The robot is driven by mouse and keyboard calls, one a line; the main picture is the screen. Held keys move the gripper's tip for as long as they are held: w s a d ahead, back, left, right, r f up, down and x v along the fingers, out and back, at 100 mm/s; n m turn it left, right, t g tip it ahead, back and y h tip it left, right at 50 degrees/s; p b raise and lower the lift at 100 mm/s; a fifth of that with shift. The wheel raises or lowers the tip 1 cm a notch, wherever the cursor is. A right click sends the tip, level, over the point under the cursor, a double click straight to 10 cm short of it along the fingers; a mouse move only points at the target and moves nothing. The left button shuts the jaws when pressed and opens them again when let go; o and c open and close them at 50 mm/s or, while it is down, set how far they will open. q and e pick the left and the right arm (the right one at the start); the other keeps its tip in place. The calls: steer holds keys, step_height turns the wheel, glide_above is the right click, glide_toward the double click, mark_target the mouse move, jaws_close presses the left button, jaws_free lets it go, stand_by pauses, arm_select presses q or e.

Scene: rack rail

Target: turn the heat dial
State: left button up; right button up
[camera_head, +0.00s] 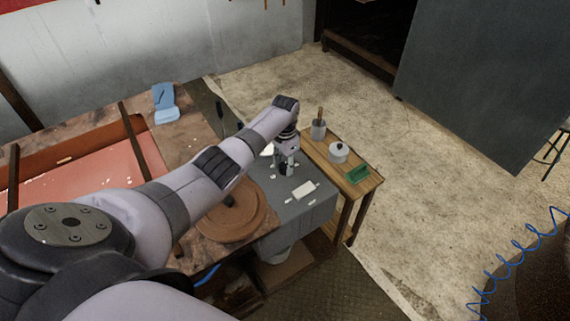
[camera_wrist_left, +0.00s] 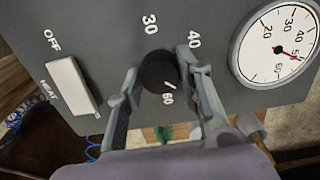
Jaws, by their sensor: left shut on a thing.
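The heat dial (camera_wrist_left: 159,72) is a round black knob on a grey control panel (camera_wrist_left: 110,35). In the left wrist view it sits between the fingers of my left gripper (camera_wrist_left: 158,80), which are shut on it. Numbers 30, 40 and 60 are printed around it, and a white pointer line on its lower right side points close to the 60. In the head view my left gripper (camera_head: 287,168) reaches down to the grey box (camera_head: 312,212), and the dial is hidden there. My right gripper is not in view.
A white switch (camera_wrist_left: 70,85) marked OFF and HEAT and a round gauge (camera_wrist_left: 277,45) with a red needle flank the dial. A small wooden table (camera_head: 362,183) with a white pot (camera_head: 338,153), a cup (camera_head: 318,130) and a green object (camera_head: 358,174) stands beside the box.

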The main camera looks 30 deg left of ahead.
mark_target(285, 165)
arm_select(q)
steer(key=m, duration=0.4)
steer(key=shift+m, duration=0.3)
steer(key=shift+w+m+b, duration=0.1)
steer(key=shift+m+b, duration=0.3)
steer(key=shift+m, duration=1.9)
steer(key=shift+r, duration=0.1)
steer(key=o, duration=1.2)
step_height(285, 165, up, 12)
steer(key=shift+f, duration=0.1)
